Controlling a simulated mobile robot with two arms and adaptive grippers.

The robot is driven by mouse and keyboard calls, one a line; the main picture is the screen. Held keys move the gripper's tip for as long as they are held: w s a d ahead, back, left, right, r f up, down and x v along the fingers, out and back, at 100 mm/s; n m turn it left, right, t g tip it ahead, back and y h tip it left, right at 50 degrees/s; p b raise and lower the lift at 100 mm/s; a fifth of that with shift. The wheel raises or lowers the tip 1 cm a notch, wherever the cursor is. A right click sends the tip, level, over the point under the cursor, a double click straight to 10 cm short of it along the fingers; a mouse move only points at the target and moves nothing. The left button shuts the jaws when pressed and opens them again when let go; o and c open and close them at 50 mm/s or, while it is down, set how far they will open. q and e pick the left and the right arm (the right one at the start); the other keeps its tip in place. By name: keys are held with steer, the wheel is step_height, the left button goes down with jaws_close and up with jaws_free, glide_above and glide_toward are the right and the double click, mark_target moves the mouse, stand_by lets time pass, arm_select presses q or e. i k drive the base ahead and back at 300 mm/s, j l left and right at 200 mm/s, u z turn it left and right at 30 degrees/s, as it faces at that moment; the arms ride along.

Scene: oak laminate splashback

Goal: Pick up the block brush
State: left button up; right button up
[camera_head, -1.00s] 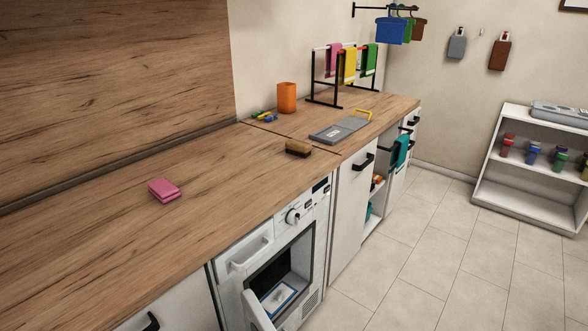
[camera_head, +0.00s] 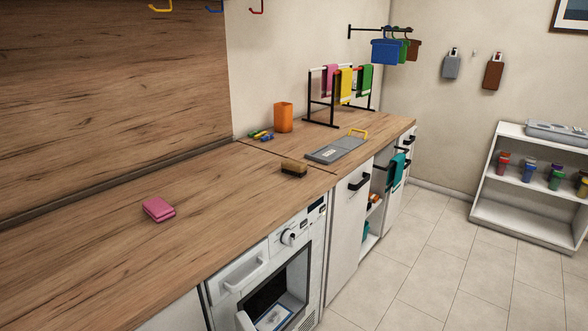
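The block brush (camera_head: 294,168) lies on the wooden counter, near its front edge above the washing machine. It has a tan top and dark bristles underneath. Nothing covers it. Neither of my grippers shows in the head view.
A pink sponge (camera_head: 159,209) lies nearer on the counter (camera_head: 95,255). A grey board with a yellow handle (camera_head: 336,147), an orange cup (camera_head: 284,117), small colored pegs (camera_head: 260,135) and a towel rack (camera_head: 340,90) stand beyond the brush. The washing machine (camera_head: 265,275) door is open.

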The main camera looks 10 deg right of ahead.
mark_target(298, 168)
steer(key=i+l+u, duration=0.1)
steer(key=l+u, duration=0.3)
steer(key=l, duration=0.65)
steer(key=l+u, duration=0.45)
steer(key=l, duration=0.6)
